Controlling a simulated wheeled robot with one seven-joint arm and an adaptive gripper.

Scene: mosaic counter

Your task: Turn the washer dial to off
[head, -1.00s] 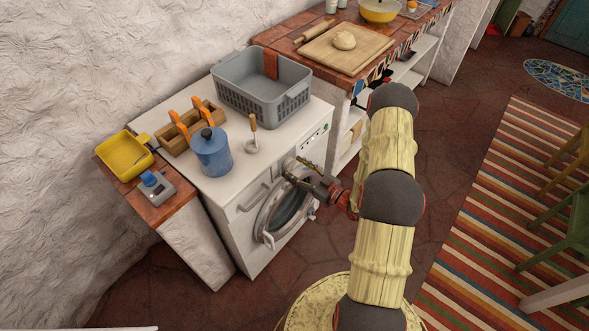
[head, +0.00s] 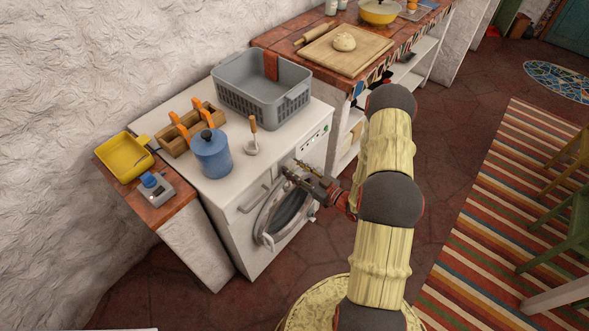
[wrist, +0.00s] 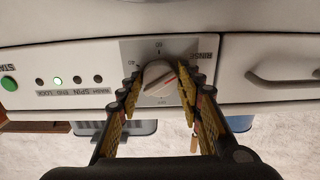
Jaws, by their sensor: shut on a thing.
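The washer (head: 228,200) is white with a round glass door (head: 285,207) in its front. Its dial (wrist: 158,78) is a pale round knob with a reddish mark, on a grey plate in the wrist view. The plate's labels are small; "RINSE" reads at its upper right and a label below the knob is hard to read. My gripper (wrist: 159,88) has one finger on each side of the knob and is shut on it. It also shows at the washer's front panel in the head view (head: 291,170), where the fingers hide the dial.
A green start button (wrist: 8,84) and a row of lamps, one lit green, lie left of the dial in the wrist view. A drawer handle (wrist: 283,78) is at right. A grey basket (head: 262,95) and blue canister (head: 211,155) stand on the washer top.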

